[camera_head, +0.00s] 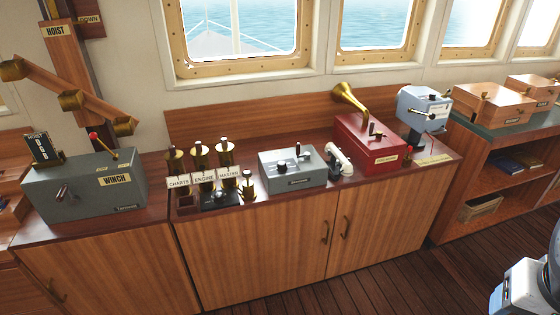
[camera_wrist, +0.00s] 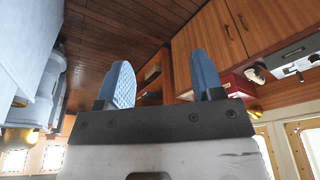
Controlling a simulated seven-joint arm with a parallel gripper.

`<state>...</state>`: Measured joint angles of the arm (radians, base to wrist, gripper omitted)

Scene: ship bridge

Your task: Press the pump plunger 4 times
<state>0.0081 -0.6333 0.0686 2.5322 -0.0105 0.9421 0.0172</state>
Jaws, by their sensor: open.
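No part in view is labelled as a pump plunger. A small brass fitting with an upright stem (camera_head: 248,187) stands at the counter's front edge, beside the MASTER label; I cannot tell whether it is the plunger. A red box (camera_head: 368,146) with a brass horn (camera_head: 347,97) and a small dark handle on top stands farther right. The red box also shows partly in the wrist view (camera_wrist: 236,84). My gripper (camera_wrist: 163,82) is open, with nothing between its two blue fingers. It is apart from the counter; its fingers are not visible in the head view.
A grey winch box (camera_head: 85,186), three brass cylinders with labels, a grey knobbed box (camera_head: 292,170), a white handset (camera_head: 340,159) and a blue-grey device (camera_head: 423,108) crowd the counter. Wooden boxes (camera_head: 494,103) stand on the right shelf. The floor (camera_head: 470,262) before the cabinets is clear.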

